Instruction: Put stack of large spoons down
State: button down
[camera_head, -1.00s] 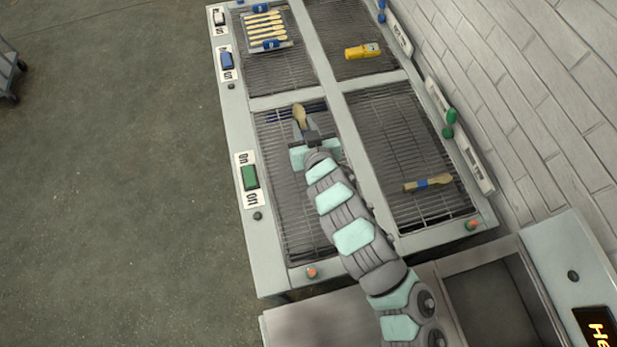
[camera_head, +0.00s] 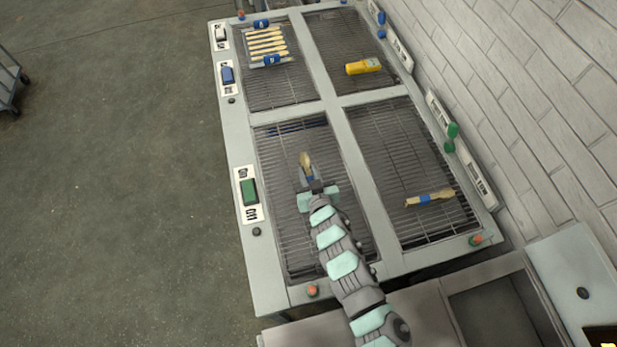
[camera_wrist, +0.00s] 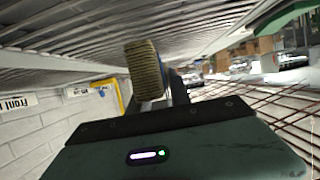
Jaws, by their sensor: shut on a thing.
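My gripper (camera_head: 312,184) is shut on a stack of large wooden spoons (camera_head: 306,160). The stack points toward the back of the front-left grate (camera_head: 278,222), and its far end shows past the fingers. In the wrist view the layered end of the stack (camera_wrist: 143,68) shows, with blue on it lower down. The grip hides most of the stack in the head view. I cannot tell whether the stack touches the grate. A second wooden stack with a blue band (camera_head: 430,197) lies on the front-right grate.
A rack of several spoons (camera_head: 266,45) sits on the back-left grate. A yellow object (camera_head: 363,66) lies on the back-right grate. Green (camera_head: 248,192) and blue (camera_head: 227,75) switches line the left edge. The front-left grate is otherwise clear. A brick wall stands on the right.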

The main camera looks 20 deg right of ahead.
aim_at(309, 179)
jog(key=shift+f, duration=1.45)
jog(key=shift+f, duration=0.1)
jog(key=shift+f, duration=0.1)
jog(key=c, duration=1.2)
grip_release()
jog(key=shift+s+r, duration=0.15)
jog(key=shift+r, duration=0.1)
jog(key=v, duration=1)
jog(key=shift+s+a+r, duration=0.1)
jog(key=shift+s+r, duration=0.05)
jog(key=shift+s, duration=0.2)
jog(key=shift+s+a+r, duration=0.1)
jog(key=shift+s+r, duration=0.1)
jog(key=shift+s, duration=0.2)
jog(key=shift+c, duration=0.5)
